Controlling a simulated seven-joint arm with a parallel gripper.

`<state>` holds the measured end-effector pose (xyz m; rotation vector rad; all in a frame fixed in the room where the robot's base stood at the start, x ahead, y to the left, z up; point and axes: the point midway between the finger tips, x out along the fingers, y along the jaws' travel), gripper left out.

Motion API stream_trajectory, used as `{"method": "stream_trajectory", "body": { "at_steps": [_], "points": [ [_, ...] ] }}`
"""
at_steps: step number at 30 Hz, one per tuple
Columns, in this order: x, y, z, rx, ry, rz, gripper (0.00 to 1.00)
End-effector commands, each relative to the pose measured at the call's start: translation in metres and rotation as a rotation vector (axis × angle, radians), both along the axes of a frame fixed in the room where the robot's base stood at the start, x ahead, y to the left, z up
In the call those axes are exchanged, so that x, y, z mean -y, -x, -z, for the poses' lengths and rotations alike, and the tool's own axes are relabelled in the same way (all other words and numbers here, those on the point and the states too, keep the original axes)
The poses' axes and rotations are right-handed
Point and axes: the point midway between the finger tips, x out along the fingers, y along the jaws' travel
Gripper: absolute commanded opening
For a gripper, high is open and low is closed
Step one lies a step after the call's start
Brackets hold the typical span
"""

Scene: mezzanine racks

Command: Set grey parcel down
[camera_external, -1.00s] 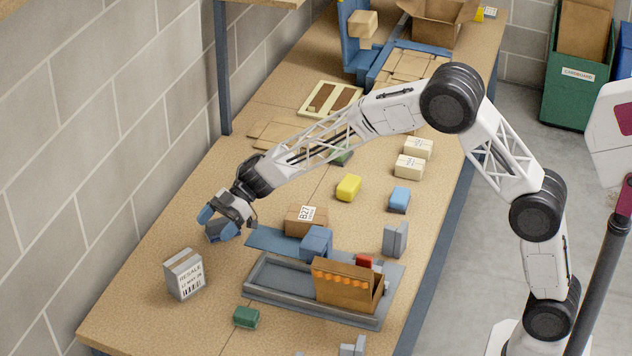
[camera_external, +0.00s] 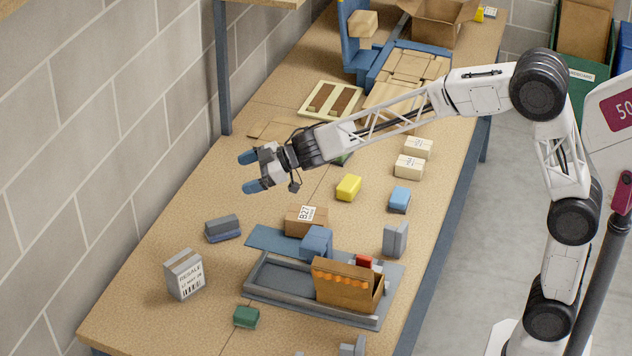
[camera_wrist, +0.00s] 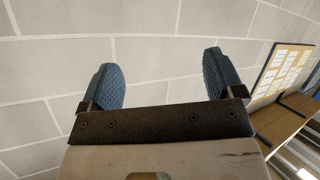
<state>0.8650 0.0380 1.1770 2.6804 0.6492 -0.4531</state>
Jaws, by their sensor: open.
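A small grey parcel (camera_external: 223,229), dark grey above and bluish below, lies flat on the left part of the wooden table, behind the grey box marked RESALE (camera_external: 184,274). My gripper (camera_external: 250,172) is raised behind and to the right of the parcel, clear of it, with its blue fingers spread and nothing between them. In the wrist view my gripper (camera_wrist: 164,75) shows two separated textured fingers against the block wall. The parcel is not in the wrist view.
A brown B27 box (camera_external: 306,220), a blue block (camera_external: 317,242) and a grey tray (camera_external: 270,291) with an open brown carton (camera_external: 345,288) stand to the parcel's right. A green block (camera_external: 246,316) lies near the front. Bare table surrounds the parcel.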

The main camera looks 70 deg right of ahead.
Motion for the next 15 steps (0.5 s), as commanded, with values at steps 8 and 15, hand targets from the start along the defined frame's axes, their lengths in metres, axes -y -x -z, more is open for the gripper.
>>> {"method": "stream_trajectory", "body": {
  "at_steps": [8, 15],
  "points": [
    [0.035, 0.072, -0.032, -0.048, 0.054, 0.245, 0.87],
    [0.060, 0.149, -0.042, -0.148, 0.083, 0.428, 0.87]
  ]
}}
